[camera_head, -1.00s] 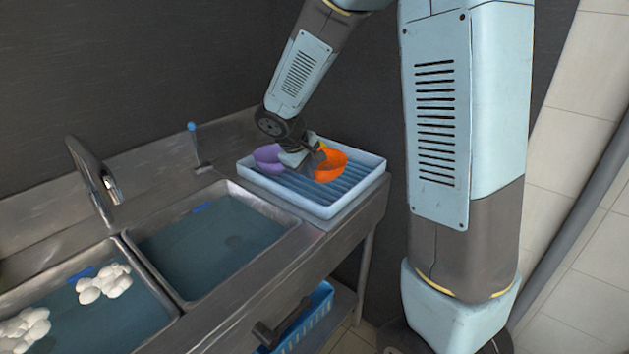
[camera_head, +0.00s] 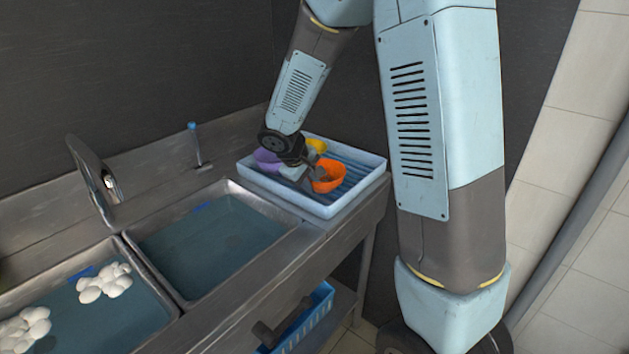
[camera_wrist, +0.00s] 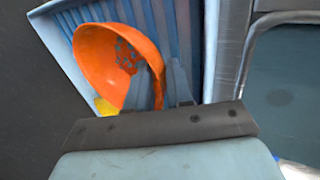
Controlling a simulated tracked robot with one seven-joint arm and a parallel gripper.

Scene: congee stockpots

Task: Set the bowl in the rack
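An orange bowl (camera_head: 329,182) with bluish spots inside is at the white and blue rack (camera_head: 362,162). In the wrist view the orange bowl (camera_wrist: 92,60) is tilted, and its rim passes between my fingers. My gripper (camera_head: 308,176) is shut on that rim, low over the rack; it also shows in the wrist view (camera_wrist: 160,88). I cannot tell whether the bowl touches the ribbed rack floor. A purple bowl (camera_head: 266,160) and a yellow bowl (camera_head: 318,145) are in the rack behind my gripper, partly hidden by it.
Two water-filled sink basins (camera_head: 205,245) lie left of the rack, with a faucet (camera_head: 92,175) behind them. White pieces (camera_head: 104,283) are in the left basin. A dark wall stands close behind the rack. The rack's right side has free room.

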